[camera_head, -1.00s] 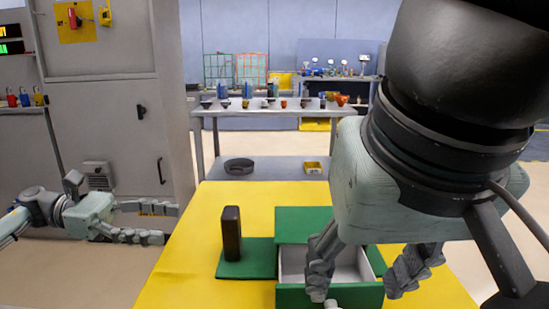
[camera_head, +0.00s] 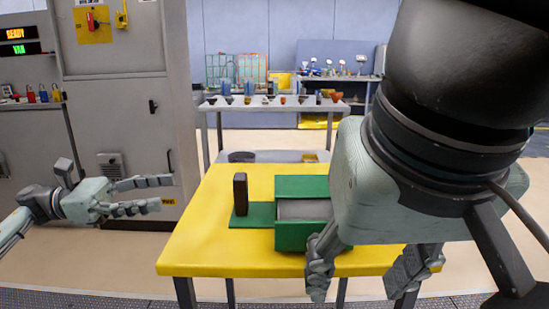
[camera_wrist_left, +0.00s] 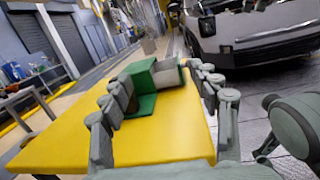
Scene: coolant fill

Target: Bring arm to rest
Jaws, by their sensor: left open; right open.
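My left gripper (camera_head: 166,192) is open and empty, left of the yellow table (camera_head: 215,240) in the head view. In the left wrist view its fingers (camera_wrist_left: 155,80) are spread, with the table beyond them. My right gripper (camera_head: 357,285) is open, pointing down at the front edge of the table, with nothing seen between its fingers. A green box (camera_head: 300,236) with a grey inside stands on the table, partly hidden by my right arm. It also shows in the left wrist view (camera_wrist_left: 140,78).
A dark upright block (camera_head: 240,194) stands on a green base left of the box. A grey cabinet (camera_head: 135,90) is behind my left gripper. A grey table (camera_head: 270,104) with small parts stands behind. A large vehicle-like body (camera_wrist_left: 260,35) shows in the left wrist view.

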